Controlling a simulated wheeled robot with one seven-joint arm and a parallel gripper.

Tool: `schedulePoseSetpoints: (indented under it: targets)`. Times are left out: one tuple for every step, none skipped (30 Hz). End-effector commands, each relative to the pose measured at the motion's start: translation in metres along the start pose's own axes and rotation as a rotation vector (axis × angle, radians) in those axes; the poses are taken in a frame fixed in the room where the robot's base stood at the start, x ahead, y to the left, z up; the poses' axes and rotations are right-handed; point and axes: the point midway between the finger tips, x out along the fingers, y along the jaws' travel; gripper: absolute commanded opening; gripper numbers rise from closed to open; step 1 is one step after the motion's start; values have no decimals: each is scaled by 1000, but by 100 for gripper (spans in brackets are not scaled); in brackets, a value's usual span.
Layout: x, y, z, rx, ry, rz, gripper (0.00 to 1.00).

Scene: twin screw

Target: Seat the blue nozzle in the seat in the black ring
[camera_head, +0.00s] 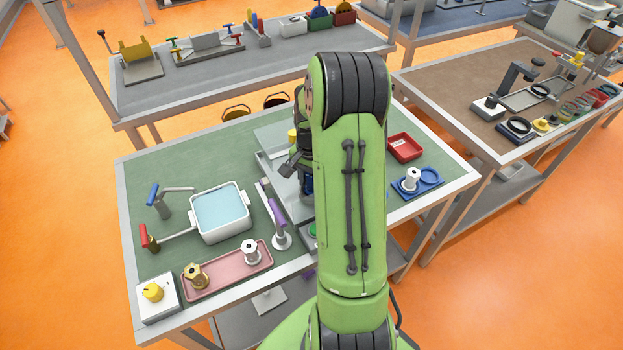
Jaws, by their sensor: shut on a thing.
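My green arm stands in front of the middle of the green-topped bench and covers much of it. My gripper (304,165) shows only in part, as dark pieces at the left edge of the arm, above the grey plate. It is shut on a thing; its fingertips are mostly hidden. A small patch of blue (307,186) shows just below it, apparently the blue nozzle; its lower end is hidden. I cannot make out the black ring with its seat near the gripper; the arm may hide it.
Left of the arm are a white basin of water (220,212), a purple-handled lever (277,222) and a pink tray (228,272) with metal fittings. To the right are a red tray (405,147) and a blue holder (418,182) with a white fitting. Black rings lie on the right bench (440,82).

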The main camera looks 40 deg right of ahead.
Motion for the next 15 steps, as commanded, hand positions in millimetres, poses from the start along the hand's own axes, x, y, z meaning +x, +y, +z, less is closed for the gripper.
schedulePoseSetpoints:
  targets:
    - [0, 0, 0, 0, 1, 0, 0]
    - [0, 0, 0, 0, 1, 0, 0]
    - [0, 0, 0, 0, 1, 0, 0]
    - [0, 0, 0, 0, 1, 0, 0]
    - [0, 0, 0, 0, 1, 0, 0]
    - [0, 0, 0, 0, 1, 0, 0]
    - [0, 0, 0, 0, 1, -1, 0]
    - [0, 0, 0, 0, 1, -1, 0]
    - [0, 0, 0, 0, 1, -1, 0]
    - [0, 0, 0, 0, 1, -1, 41]
    - [0, 0, 0, 0, 1, -1, 46]
    - [0, 0, 0, 0, 1, -1, 52]
    - [0, 0, 0, 0, 1, 0, 56]
    - [0, 0, 0, 0, 1, 0, 61]
    - [0, 0, 0, 0, 1, 0, 67]
